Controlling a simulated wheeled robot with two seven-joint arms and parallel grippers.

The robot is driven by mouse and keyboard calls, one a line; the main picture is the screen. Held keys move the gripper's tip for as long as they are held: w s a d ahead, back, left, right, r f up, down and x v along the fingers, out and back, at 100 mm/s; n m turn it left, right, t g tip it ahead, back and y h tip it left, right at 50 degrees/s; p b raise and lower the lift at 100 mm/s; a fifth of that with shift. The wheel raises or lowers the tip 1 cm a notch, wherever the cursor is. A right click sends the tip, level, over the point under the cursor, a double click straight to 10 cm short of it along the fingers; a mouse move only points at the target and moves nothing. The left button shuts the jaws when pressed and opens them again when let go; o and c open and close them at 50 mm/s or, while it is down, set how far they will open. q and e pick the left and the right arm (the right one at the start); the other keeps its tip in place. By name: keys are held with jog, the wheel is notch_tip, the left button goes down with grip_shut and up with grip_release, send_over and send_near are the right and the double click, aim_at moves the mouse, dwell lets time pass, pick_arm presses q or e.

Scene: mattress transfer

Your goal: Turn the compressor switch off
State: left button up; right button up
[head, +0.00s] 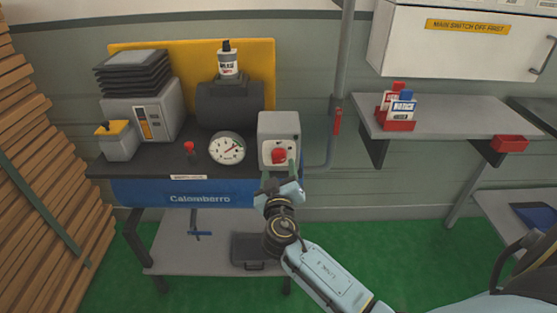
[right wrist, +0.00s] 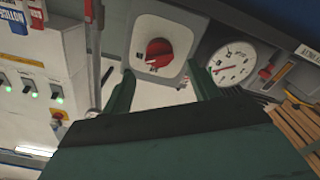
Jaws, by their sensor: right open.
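The compressor switch is a red rotary knob (head: 278,156) on a grey-white box (head: 279,127) at the right end of the compressor bench. In the right wrist view the red knob (right wrist: 158,52) sits on its pale plate, just beyond and between my fingers. My right gripper (head: 279,168) is open in front of the box, one green finger on each side of the knob. In the right wrist view the open gripper (right wrist: 160,90) holds nothing. Contact with the knob cannot be told. My left gripper is not in view.
A pressure gauge (head: 227,148) stands left of the switch box, with a small red lever (head: 189,148) beside it. A grey shelf (head: 450,122) with bottles in a red holder is at right. A pipe (head: 337,100) runs down the wall right of the box.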

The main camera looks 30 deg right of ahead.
aim_at(278, 160)
jog(key=x, duration=0.5)
jog(key=c, duration=1)
